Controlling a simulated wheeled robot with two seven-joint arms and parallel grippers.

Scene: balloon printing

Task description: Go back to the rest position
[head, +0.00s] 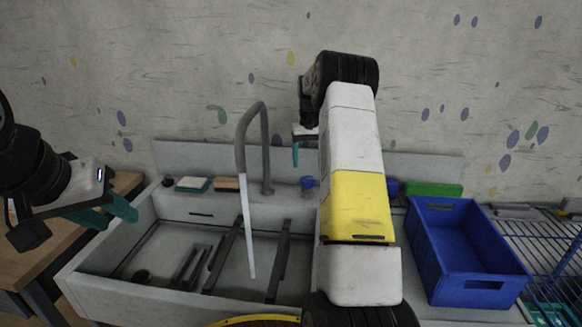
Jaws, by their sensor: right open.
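My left gripper (106,213) is at the left, over the left rim of the sink. Its teal fingers look spread and nothing shows between them. My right arm stretches up the middle of the view, over the right part of the sink. My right gripper (296,154) is at its far end, near the back wall, mostly hidden by the wrist. One teal fingertip shows, pointing down, with nothing seen held.
A grey sink (165,250) has a tall faucet (265,150) with a pale stream or tube below its spout. A blue crate (470,284) stands right of my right arm, beside a wire rack (545,250). A green box (433,189) and sponges (192,184) lie along the back.

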